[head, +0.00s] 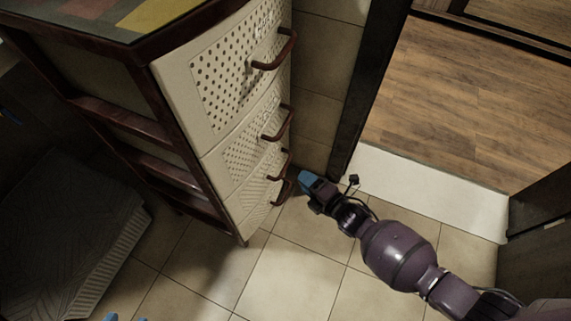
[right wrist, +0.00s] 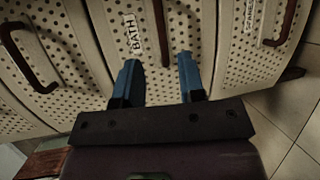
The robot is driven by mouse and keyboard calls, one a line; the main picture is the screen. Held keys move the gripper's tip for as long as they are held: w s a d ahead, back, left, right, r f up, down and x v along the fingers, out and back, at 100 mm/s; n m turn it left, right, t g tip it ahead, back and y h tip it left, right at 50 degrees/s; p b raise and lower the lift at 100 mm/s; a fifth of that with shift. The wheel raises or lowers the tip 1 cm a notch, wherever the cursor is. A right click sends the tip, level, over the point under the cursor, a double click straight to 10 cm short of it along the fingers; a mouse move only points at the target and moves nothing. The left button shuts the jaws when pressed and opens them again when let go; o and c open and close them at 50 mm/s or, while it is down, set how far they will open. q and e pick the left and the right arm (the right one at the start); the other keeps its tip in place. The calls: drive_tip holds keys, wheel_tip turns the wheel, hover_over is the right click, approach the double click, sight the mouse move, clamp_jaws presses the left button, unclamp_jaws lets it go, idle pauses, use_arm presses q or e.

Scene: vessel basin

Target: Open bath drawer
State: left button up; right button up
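The bath drawer (right wrist: 110,40) has a white perforated front with a "BATH" label (right wrist: 132,34) in the right wrist view. Its dark red-brown handle (right wrist: 162,30) lies ahead of my right gripper (right wrist: 162,82), roughly in line with the gap between the blue fingers. The gripper is open and empty, and the handle is not between the fingers. In the head view the right gripper (head: 308,180) is beside the lower handles (head: 284,190) of the cabinet, slightly to their right. All the drawers look shut. Two separated blue fingertips of my left gripper (head: 125,318) show at the bottom edge.
The drawer cabinet (head: 165,100) has more handles above, and a patterned top. A grey ribbed object (head: 70,240) lies on the floor at left. Tiled floor (head: 290,280) is free in front of the cabinet. A doorway with a white sill (head: 430,190) is at right.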

sight(286, 165)
drive_tip(key=shift+b+x, duration=1.35)
drive_tip(key=shift+x, duration=3)
clamp_jaws()
